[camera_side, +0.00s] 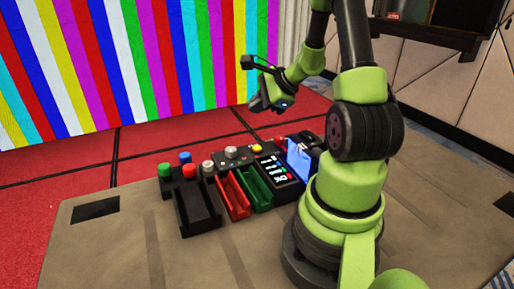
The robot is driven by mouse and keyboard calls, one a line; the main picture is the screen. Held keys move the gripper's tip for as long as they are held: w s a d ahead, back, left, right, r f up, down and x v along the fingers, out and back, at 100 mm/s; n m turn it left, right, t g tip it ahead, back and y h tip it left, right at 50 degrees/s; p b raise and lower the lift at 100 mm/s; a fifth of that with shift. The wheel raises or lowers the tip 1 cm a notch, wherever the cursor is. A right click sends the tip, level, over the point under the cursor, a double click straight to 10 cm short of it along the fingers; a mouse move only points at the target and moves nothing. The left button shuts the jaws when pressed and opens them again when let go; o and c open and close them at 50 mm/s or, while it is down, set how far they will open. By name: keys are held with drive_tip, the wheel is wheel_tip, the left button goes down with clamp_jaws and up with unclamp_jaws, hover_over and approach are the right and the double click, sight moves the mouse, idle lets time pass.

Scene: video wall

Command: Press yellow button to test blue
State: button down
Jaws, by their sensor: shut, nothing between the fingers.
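The yellow button (257,149) is a small round cap on the back part of the black panel on the console. A blue button (185,157) sits at the console's back left, beside green and red ones. My gripper (262,104) is shut and empty. It hangs in the air above and behind the yellow button, clear of it. The video wall (150,60) shows vertical stripes in many colours, blue among them.
A green button (165,169), a red button (190,170) and a grey knob (231,152) stand near the yellow one. Red (234,197) and green (254,188) trays and a small lit screen (298,160) lie in front. The platform's left side (110,235) is mostly clear.

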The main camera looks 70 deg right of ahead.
sight(257, 149)
drive_tip(key=shift+f, duration=4.4)
drive_tip(key=shift+f, duration=0.15)
drive_tip(key=shift+f, duration=0.25)
drive_tip(key=shift+f, duration=0.45)
drive_tip(key=shift+r, duration=0.9)
drive_tip(key=shift+r, duration=2.5)
